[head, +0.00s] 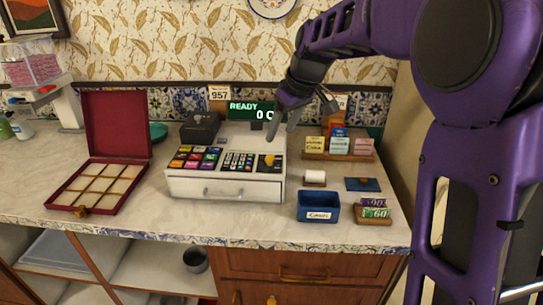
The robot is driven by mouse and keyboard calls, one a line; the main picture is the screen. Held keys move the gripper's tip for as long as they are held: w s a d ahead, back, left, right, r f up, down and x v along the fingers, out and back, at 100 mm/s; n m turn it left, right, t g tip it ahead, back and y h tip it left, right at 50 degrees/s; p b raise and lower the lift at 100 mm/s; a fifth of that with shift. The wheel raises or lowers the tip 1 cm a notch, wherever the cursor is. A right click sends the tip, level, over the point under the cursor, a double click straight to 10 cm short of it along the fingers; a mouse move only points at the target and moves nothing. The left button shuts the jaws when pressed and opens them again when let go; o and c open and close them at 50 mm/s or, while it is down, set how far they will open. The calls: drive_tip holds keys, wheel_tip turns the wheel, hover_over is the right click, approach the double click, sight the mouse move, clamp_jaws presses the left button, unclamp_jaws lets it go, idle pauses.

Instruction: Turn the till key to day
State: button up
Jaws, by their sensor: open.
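The white till (226,187) stands on the counter, with coloured buttons and a grey keypad on its sloped top. A small yellow knob-like piece (269,160), which looks like the till key, sits at the right of the keypad. Its markings are too small to read, so I cannot tell its position. The till's display (250,111) reads READY in green, with its right part hidden behind my gripper. My gripper (301,122) is open and empty, above and behind the right side of the till, apart from the yellow piece.
An open red compartment box (116,125) stands left of the till. A blue bin (318,207), a white roll (315,177) and a rack of packets (361,157) stand to the right. The counter's front strip (200,218) is clear.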

sight(271, 156)
drive_tip(key=b+x, duration=0.1)
drive_tip(key=x, duration=0.9)
drive_tip(key=shift+w, duration=0.1)
clamp_jaws()
